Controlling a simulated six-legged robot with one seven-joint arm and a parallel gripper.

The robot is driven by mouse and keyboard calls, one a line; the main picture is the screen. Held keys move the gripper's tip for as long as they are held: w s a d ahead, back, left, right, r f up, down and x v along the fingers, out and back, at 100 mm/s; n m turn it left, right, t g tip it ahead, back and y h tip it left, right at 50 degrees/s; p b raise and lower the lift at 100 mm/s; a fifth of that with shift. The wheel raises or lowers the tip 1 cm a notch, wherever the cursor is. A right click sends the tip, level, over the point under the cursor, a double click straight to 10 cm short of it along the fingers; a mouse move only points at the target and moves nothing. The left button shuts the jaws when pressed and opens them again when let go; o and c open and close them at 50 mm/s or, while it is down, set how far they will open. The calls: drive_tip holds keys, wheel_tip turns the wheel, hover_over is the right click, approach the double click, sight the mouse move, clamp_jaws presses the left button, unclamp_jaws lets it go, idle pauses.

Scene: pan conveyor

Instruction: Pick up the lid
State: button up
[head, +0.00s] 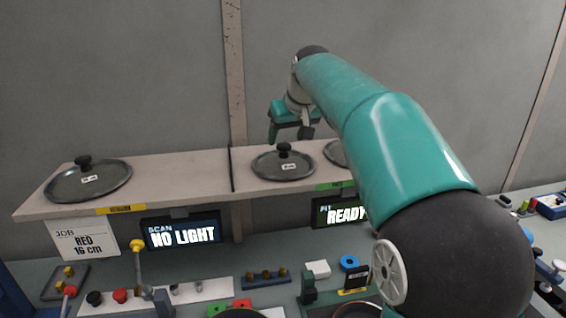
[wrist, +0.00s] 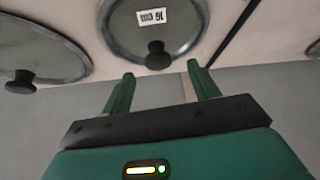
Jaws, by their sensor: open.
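Lids with black knobs rest on a shelf. The middle lid (head: 283,166), grey with a dark rim and a small white label, lies right of the shelf's dark seam. In the wrist view this lid (wrist: 185,30) fills the top centre, and its label reads 16 cm upside down. Its knob (wrist: 158,55) stands just beyond and between my fingertips, apart from them. My gripper (head: 290,134) is open and empty, above and behind this lid in the head view; the fingers also show in the wrist view (wrist: 160,72). Another lid (head: 62,188) lies at the shelf's left. A third lid (head: 333,153) is partly hidden by my arm.
The pale shelf (head: 180,171) has a wall close behind it. Below are a card (head: 82,240) reading RED 16 cm, a NO LIGHT screen (head: 182,233) and a READY screen (head: 340,213). The bench (head: 262,255) holds several small parts and fixtures.

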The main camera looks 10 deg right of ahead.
sight(284, 145)
drive_tip(key=x, duration=0.5)
drive_tip(key=shift+w+f, duration=0.15)
drive_tip(key=shift+c, duration=0.4)
drive_tip(key=c, duration=1.1)
drive_tip(key=shift+c, duration=0.4)
drive_tip(key=shift+r, duration=0.25)
